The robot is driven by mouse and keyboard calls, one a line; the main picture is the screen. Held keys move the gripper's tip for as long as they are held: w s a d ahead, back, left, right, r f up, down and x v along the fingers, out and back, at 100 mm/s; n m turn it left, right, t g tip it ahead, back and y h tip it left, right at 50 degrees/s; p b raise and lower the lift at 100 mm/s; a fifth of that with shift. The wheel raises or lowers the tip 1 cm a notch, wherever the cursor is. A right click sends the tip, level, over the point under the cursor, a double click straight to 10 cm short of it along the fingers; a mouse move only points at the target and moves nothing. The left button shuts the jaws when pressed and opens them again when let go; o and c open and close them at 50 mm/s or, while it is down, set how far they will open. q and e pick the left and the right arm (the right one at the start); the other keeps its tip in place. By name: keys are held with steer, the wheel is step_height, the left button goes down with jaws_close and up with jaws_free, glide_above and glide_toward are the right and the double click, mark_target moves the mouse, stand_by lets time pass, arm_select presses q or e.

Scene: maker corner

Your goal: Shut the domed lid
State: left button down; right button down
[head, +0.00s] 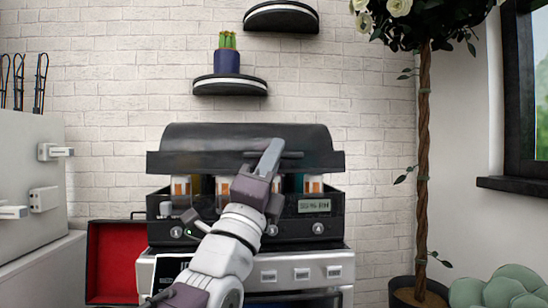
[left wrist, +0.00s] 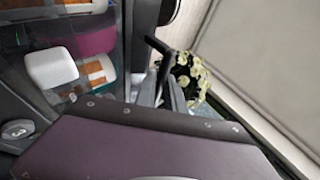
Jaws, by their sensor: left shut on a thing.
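The domed lid (head: 225,140) is dark grey and stands raised above the black body of the machine (head: 300,228) in the head view. A gap shows between the lid's lower edge and the body, with several white and orange items (head: 314,186) inside. My left gripper (head: 270,155) is at the front of the lid, shut on its dark handle bar (head: 292,154). The gripper hides the middle of the bar. In the left wrist view the bar (left wrist: 157,45) runs to the gripper's fingers (left wrist: 170,88). My right gripper is not in view.
A red-lined open box (head: 112,262) stands left of the machine. A grey cabinet (head: 25,185) with white handles is further left. A potted tree (head: 424,180) stands to the right.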

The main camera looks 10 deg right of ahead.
arm_select(q)
steer(key=c, duration=1.8)
jaws_free()
steer(key=shift+f, duration=0.1)
steer(key=shift+s+a+f, duration=0.15)
steer(key=shift+f, duration=0.05)
steer(key=v, duration=0.8)
steer(key=shift+s, duration=0.2)
steer(key=shift+a+f, duration=0.1)
